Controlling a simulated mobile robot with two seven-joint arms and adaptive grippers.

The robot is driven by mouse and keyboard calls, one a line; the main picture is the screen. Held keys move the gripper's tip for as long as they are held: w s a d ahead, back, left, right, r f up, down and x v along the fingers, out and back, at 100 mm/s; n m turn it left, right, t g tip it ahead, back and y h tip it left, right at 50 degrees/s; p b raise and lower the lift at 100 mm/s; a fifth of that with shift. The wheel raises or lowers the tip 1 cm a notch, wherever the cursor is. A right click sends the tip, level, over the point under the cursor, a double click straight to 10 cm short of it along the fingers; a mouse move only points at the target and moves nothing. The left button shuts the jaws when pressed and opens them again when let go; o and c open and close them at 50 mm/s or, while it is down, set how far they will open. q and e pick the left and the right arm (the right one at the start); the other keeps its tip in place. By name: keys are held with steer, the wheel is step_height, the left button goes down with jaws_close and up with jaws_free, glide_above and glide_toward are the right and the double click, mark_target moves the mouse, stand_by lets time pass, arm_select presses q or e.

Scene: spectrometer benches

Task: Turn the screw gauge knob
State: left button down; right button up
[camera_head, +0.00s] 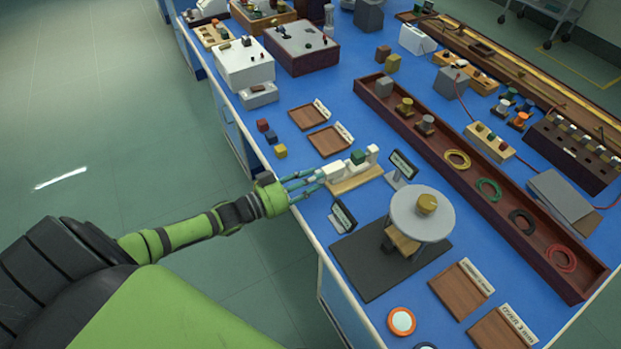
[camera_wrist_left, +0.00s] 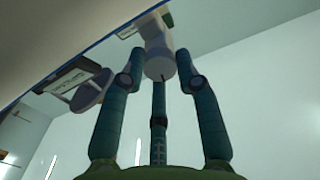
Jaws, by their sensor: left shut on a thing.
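The screw gauge (camera_head: 334,170) is a small white frame on a pale wooden base near the left edge of the blue bench in the head view. A green cube (camera_head: 357,157) sits in its frame. My left gripper (camera_head: 316,178) reaches in from the left and is shut on the knob end of the gauge. In the left wrist view, the white knob (camera_wrist_left: 158,64) stands between the fingertips of the left gripper (camera_wrist_left: 158,72). The fingers partly hide the knob in the head view. My right gripper is not in view.
A small display (camera_head: 402,165) stands right of the gauge, another (camera_head: 343,215) below it. A round grey platform (camera_head: 421,216) stands on a dark mat (camera_head: 372,268). Wooden trays (camera_head: 331,141) and small cubes (camera_head: 280,151) lie above. A long brown tray (camera_head: 455,171) lies farther right.

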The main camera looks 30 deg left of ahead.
arm_select(q)
steer(key=shift+n, duration=1.1)
steer(key=shift+r, duration=0.1)
steer(key=c, duration=0.9)
jaws_free()
steer(key=shift+s, duration=0.1)
steer(key=shift+s+a, duration=0.25)
steer(key=shift+s, duration=0.05)
steer(key=v, duration=1.1)
